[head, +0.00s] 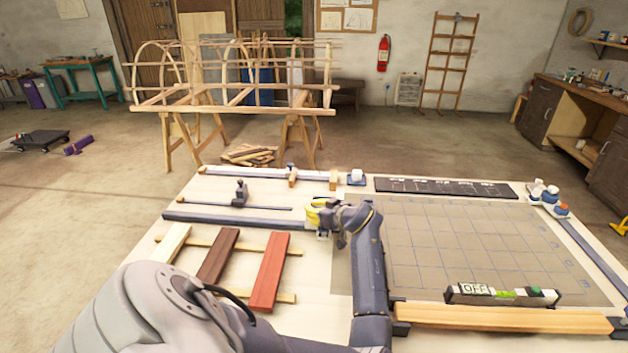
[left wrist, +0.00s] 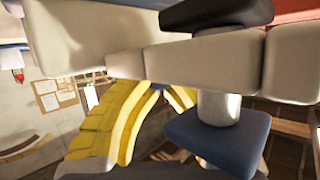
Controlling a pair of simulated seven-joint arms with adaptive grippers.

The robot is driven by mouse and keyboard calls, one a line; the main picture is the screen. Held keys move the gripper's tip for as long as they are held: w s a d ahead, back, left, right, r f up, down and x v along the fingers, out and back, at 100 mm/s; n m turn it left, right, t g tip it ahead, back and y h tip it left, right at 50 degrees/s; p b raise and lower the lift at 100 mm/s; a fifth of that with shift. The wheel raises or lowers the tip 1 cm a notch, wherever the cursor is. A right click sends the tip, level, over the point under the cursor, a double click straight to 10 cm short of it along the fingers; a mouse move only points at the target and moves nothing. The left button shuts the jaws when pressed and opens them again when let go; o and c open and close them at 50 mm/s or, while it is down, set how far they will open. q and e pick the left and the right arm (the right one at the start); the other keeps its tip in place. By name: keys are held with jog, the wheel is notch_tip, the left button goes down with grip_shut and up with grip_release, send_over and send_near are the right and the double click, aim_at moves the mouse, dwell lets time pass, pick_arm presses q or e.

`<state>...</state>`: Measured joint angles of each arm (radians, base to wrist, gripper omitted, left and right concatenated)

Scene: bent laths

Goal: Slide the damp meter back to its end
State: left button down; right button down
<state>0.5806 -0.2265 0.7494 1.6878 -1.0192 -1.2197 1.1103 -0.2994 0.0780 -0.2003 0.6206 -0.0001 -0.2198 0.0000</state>
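A slim bar with a display reading OFF and a green vial (head: 502,294) lies along the pale wooden laths (head: 500,317) at the table's front right. It may be the damp meter, but I cannot tell for certain. My left gripper (head: 319,214) is over the middle of the table, near the right end of a long dark bar (head: 235,220), away from the OFF bar. Its yellow ridged fingers (left wrist: 120,122) show in the left wrist view, partly covered by large pale parts. Whether they are open or hold anything is unclear. My right gripper is out of view.
A grey gridded mat (head: 465,240) covers the table's right half. White, brown and red boards (head: 270,270) lie on strips at left. A rail with wooden blocks (head: 245,176) runs along the back, beside a dark panel (head: 445,187). Blue-white fittings (head: 545,195) stand at back right.

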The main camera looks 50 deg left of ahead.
pick_arm(q)
jog(key=shift+w+a+r, duration=0.15)
jog(key=shift+w+r, duration=0.05)
jog(key=shift+r, duration=0.5)
jog(key=c, duration=1.5)
grip_release()
jog(key=shift+o, duration=1)
jog(key=shift+f, duration=0.3)
jog(key=shift+r, duration=5)
